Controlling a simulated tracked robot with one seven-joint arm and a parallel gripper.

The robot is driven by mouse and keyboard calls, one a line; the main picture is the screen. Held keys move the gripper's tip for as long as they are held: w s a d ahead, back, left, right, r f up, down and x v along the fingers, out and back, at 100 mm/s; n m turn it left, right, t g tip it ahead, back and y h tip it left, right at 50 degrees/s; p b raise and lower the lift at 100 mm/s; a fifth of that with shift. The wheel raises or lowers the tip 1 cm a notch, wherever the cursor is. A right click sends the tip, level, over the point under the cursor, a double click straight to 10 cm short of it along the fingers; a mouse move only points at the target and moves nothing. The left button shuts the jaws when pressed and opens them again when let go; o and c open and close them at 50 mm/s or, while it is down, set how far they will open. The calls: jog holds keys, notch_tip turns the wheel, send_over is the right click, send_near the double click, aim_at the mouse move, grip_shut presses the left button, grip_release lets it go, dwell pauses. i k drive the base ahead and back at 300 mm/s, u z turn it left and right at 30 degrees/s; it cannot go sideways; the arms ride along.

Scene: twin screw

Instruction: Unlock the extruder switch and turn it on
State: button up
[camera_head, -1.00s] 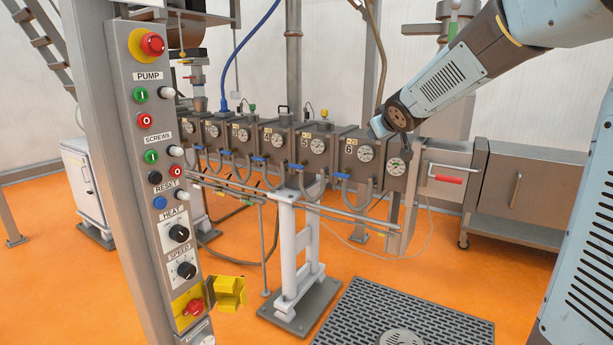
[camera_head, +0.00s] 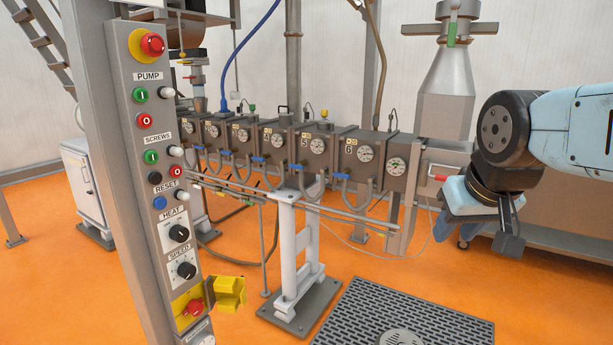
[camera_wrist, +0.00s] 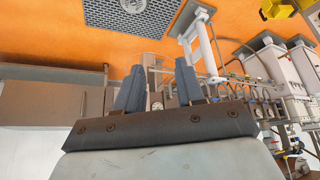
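A red rotary switch (camera_head: 194,307) sits on a yellow plate at the bottom of the grey control panel (camera_head: 150,190). A yellow cover (camera_head: 230,292) stands swung out to the right of the switch, leaving its front exposed. Whether any lock is fitted is too small to tell. My gripper (camera_head: 474,238) is far to the right of the panel, in front of the machine's right end, pointing down. In the wrist view its two blue-grey fingers (camera_wrist: 160,78) are apart with nothing between them. A yellow part (camera_wrist: 278,8) is at the top right there.
The panel carries several buttons, a red emergency stop (camera_head: 152,44), a heat knob (camera_head: 179,233) and a speed knob (camera_head: 186,271). The extruder barrel (camera_head: 300,148) runs behind. A white support stand (camera_head: 297,240) and a dark floor grate (camera_head: 400,315) lie between gripper and panel.

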aim_at(194, 306)
jog(key=z, duration=1.4)
jog(key=i, duration=0.05)
jog(key=u, duration=2.75)
